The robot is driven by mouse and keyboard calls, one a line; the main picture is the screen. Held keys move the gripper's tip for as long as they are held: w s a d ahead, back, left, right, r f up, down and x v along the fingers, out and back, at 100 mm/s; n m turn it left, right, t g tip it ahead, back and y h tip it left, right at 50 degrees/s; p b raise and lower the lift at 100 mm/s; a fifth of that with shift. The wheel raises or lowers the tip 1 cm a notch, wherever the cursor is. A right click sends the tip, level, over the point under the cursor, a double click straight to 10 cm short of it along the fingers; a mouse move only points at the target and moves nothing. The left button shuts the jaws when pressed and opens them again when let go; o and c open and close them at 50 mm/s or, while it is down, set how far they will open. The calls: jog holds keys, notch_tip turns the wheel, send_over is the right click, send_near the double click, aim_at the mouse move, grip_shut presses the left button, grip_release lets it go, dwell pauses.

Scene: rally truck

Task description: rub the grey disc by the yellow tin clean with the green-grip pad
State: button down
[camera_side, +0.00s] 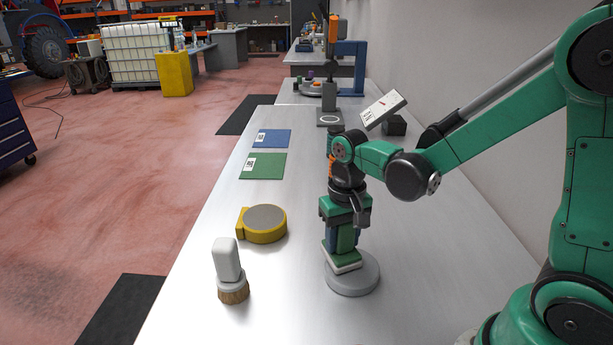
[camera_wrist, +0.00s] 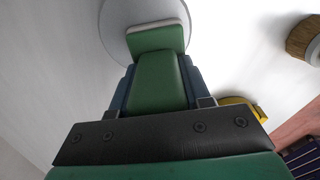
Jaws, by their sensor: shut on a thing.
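The grey disc (camera_side: 353,283) lies on the metal bench to the right of the yellow tin (camera_side: 263,234), which has a grey top. My gripper (camera_side: 343,237) points down over the disc and is shut on the green grip of the pad (camera_side: 342,258). The pad has a pale underside and rests on or just above the disc's top; I cannot tell which. In the wrist view the green grip (camera_wrist: 158,80) sits between my jaws, with the disc (camera_wrist: 117,22) behind the pad. The yellow tin also shows at the right (camera_wrist: 240,103). The disc's surface under the pad is hidden.
A brush with a white handle (camera_side: 228,262) stands at the front left of the bench. A green sheet (camera_side: 263,166) and a blue sheet (camera_side: 272,138) lie farther back. A tilted white sign (camera_side: 383,109) stands near the wall. Bench space right of the disc is clear.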

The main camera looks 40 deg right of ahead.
jog(key=shift+s+a, duration=0.15)
jog(key=shift+a, duration=0.05)
jog(key=shift+d, duration=0.1)
jog(key=shift+w+d+f, duration=0.1)
jog(key=shift+w+d, duration=0.5)
jog(key=shift+w, duration=0.05)
jog(key=shift+a, duration=0.1)
jog(key=shift+s+a, duration=0.6)
jog(key=shift+s, duration=0.1)
jog(key=shift+w, duration=0.1)
